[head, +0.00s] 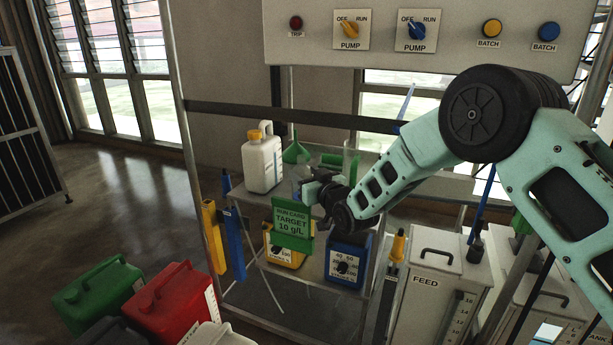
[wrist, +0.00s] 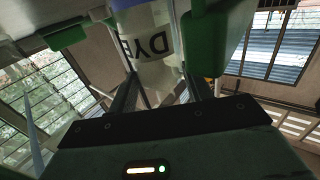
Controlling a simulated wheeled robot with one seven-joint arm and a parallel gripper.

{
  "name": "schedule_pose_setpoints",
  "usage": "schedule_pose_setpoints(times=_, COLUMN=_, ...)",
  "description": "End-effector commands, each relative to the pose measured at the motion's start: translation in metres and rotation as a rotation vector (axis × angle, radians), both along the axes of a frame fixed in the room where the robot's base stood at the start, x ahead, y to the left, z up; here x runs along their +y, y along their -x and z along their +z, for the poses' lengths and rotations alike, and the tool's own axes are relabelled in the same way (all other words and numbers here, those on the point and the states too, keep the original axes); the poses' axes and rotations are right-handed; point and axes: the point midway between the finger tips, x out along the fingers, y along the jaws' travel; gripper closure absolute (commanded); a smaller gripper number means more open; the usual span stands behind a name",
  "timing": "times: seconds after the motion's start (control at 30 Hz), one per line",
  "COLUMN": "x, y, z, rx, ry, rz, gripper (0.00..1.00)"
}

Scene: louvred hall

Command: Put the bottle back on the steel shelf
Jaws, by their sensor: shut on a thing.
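My gripper (head: 308,187) is at the steel shelf (head: 238,192), at about the height of its top level. In the wrist view its two fingers (wrist: 160,92) are shut on a pale bottle (wrist: 152,48) with a white label reading "DYE". The bottle's top runs out of that picture. In the head view the held bottle is mostly hidden by my gripper and the green things near it; I cannot tell whether it touches the shelf. A white jug with a yellow cap (head: 262,162) stands upright on the shelf's top level, left of my gripper.
A green funnel (head: 296,153) is just behind my gripper. A green "TARGET 10 g/L" card (head: 292,226) hangs in front. Yellow (head: 283,246) and blue (head: 346,262) bins stand below. A FEED tank (head: 436,300) is at right; red (head: 177,305) and green (head: 98,294) cans at left.

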Motion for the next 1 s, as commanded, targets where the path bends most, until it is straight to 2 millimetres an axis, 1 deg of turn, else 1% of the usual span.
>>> schedule_pose_setpoints(times=0.07, x=0.000, y=0.000, z=-0.003, rx=0.000, ry=0.000, rz=0.000, gripper=0.81)
schedule_pose_setpoints(times=0.1, x=0.000, y=0.000, z=-0.002, rx=0.000, ry=0.000, rz=0.000, gripper=0.39)
schedule_pose_setpoints(times=0.13, x=0.000, y=0.000, z=-0.001, rx=0.001, ry=0.001, rz=0.000, gripper=0.31)
schedule_pose_setpoints(times=0.17, x=0.000, y=0.000, z=-0.001, rx=0.001, ry=0.001, rz=0.000, gripper=0.28)
schedule_pose_setpoints(times=0.47, x=0.000, y=0.000, z=0.000, rx=0.001, ry=0.001, rz=0.000, gripper=0.28)
schedule_pose_setpoints(times=0.57, x=-0.004, y=0.005, z=-0.001, rx=0.003, ry=0.002, rz=0.000, gripper=0.28)
schedule_pose_setpoints(times=0.67, x=-0.011, y=0.016, z=0.000, rx=0.002, ry=0.001, rz=-0.001, gripper=0.28)
schedule_pose_setpoints(times=1.0, x=-0.047, y=0.073, z=-0.001, rx=0.003, ry=0.002, rz=-0.001, gripper=0.28)
